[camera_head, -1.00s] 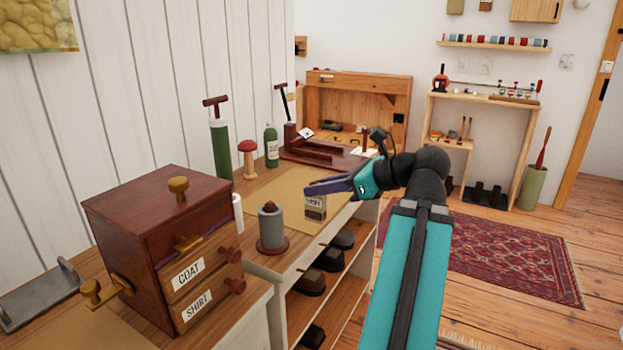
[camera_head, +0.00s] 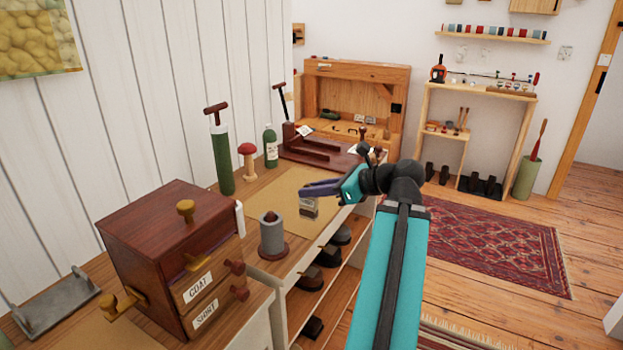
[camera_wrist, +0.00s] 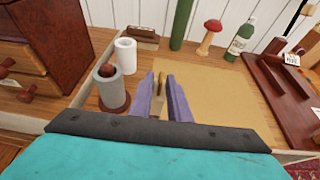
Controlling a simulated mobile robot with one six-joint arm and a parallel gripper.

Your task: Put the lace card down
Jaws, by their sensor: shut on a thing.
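My gripper (camera_head: 306,189) is shut on the lace card (camera_head: 309,206), a small beige card with a darker printed band. The card hangs below the purple fingers, over or near the front edge of the tan mat (camera_head: 270,195) on the bench. I cannot tell whether it touches anything. In the wrist view, the card (camera_wrist: 160,102) shows edge-on between the fingers of my gripper (camera_wrist: 160,82), with the tan mat (camera_wrist: 220,95) beyond and to its right.
A grey pot (camera_head: 272,238) on a red base and a dark wooden drawer box (camera_head: 165,245) stand left of the gripper. A red mushroom (camera_head: 248,160), a green bottle (camera_head: 270,146) and a dark wooden frame (camera_head: 315,152) are behind. Much of the mat is bare.

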